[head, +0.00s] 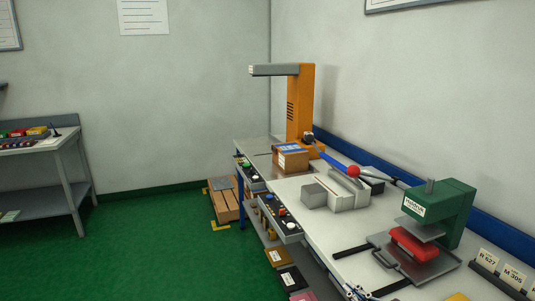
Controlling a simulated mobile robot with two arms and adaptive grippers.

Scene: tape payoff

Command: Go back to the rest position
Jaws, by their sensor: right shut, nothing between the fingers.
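My right gripper (358,293) shows only in part at the bottom edge of the head view, low over the front of the workbench (325,238). Its fingers are small in the picture and look shut, with nothing seen between them. It is apart from the green press and in front of it. The rest of the right arm is cut off by the frame. My left gripper is not in view.
A green press (455,207) holds a red piece (413,243). Behind stand a grey block fixture (347,190), a red-knobbed blue lever (335,161), a cardboard box (291,158) and an orange column (300,100). Green floor (150,250) is clear at left.

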